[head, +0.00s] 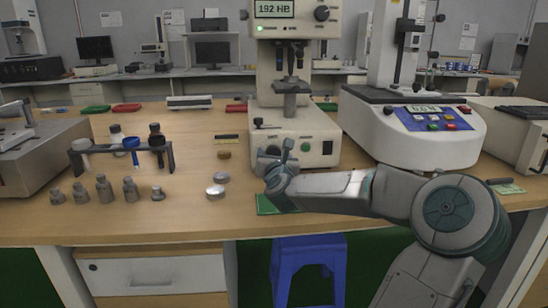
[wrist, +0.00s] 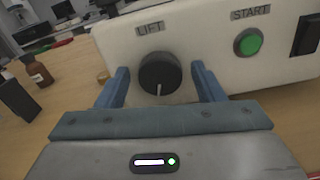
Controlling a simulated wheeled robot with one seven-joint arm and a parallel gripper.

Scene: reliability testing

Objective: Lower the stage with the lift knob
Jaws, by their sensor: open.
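The lift knob (wrist: 160,74) is round and black with a white pointer line toward the bottom, under a LIFT label on a pale panel. My gripper (wrist: 160,68) is open, with one blue finger on each side of the knob. A gap shows on both sides, wider on the right; finger contact is not seen. In the head view my gripper (head: 281,156) is at the front of the hardness tester (head: 293,124) and hides the knob. The tester's stage (head: 291,87) is a grey block on a column, below the objective, with a small gap between them.
A green START button (wrist: 248,42) and a black switch (wrist: 306,35) sit right of the knob. A rack (head: 122,152) with bottles and several metal weights (head: 104,188) stand at left. Round samples (head: 216,191) lie near my gripper. Another instrument (head: 412,135) stands at right.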

